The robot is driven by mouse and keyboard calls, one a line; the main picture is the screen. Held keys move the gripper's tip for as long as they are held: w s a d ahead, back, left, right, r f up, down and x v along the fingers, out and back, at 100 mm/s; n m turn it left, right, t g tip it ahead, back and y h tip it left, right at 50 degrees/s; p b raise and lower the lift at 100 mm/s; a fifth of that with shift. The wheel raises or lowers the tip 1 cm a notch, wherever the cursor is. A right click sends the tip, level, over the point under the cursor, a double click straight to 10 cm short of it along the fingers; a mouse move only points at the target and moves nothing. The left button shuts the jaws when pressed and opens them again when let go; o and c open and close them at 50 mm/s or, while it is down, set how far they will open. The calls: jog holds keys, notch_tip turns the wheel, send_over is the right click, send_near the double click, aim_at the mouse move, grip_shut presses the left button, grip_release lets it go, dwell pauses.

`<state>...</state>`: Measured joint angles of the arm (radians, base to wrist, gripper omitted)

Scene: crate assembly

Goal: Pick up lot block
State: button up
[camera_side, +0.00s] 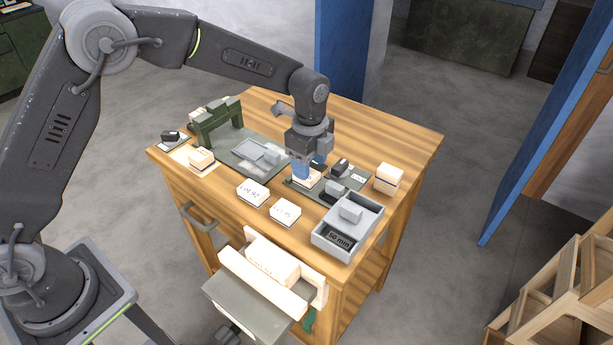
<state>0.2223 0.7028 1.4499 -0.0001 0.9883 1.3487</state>
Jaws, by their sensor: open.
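My gripper (310,166) points down with blue fingertips, low over the back middle of the wooden table. It is open. A pale block (307,180) is directly below the fingertips and partly hidden by them; I cannot tell whether they touch it. Two pale blocks with dark handwriting on top lie in front: one lettered like "LOT" (253,194), and another lettered block (285,214) to its right. The pictures do not show which one is the lot block.
A dark mat (297,184) with small dark blocks lies under my gripper. A grey tray marked "50 mm" (346,228) stands at front right. A pale stack (388,178) is at right. A green bridge-shaped stand (217,118) is at back left. A vise (262,275) holds a pale block at the front edge.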

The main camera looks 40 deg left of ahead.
aim_at(312, 175)
jog(key=f, duration=0.4)
jog(key=shift+w+d+f, duration=0.1)
jog(key=shift+d+f, duration=0.05)
jog(key=shift+d, duration=0.05)
jog(key=shift+c, duration=0.3)
jog(key=c, duration=0.6)
